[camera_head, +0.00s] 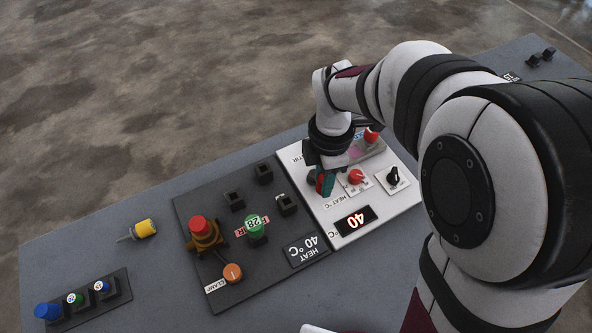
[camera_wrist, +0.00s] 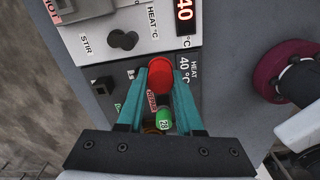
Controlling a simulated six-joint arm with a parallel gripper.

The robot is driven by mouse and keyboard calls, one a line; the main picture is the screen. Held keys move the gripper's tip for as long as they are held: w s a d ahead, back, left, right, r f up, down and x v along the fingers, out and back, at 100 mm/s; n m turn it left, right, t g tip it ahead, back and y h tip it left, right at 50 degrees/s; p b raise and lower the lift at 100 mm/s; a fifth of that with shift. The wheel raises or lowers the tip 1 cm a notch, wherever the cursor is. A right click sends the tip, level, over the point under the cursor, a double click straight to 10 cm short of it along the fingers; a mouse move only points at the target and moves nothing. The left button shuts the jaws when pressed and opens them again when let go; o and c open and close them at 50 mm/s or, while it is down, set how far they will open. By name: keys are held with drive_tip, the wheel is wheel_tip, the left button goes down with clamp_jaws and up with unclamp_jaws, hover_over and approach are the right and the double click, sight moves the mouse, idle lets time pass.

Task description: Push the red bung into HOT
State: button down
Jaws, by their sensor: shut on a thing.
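The red bung (camera_wrist: 160,76) sits between the teal fingers of my gripper (camera_wrist: 158,90) in the wrist view, and the gripper is shut on it. In the head view my gripper (camera_head: 324,183) is over the left part of the white heater panel, and its fingers and wrist hide most of the bung. A red-lettered HOT label (camera_wrist: 54,8) shows in part at the top left corner of the wrist view, apart from the bung. The opening at HOT cannot be made out. In the head view my wrist covers part of the panel.
The white heater panel (camera_head: 408,203) carries a red knob (camera_head: 355,176), a black knob (camera_head: 394,177) and a display reading 40. A yellow-handled tool (camera_head: 145,229) lies left.

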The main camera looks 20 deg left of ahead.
drive_tip(key=w+a, duration=0.3)
drive_tip(key=w, duration=1.6)
wheel_tip(320, 180, down, 7)
drive_tip(key=shift+f, duration=0.65)
drive_tip(key=shift+c, duration=2.4)
unclamp_jaws()
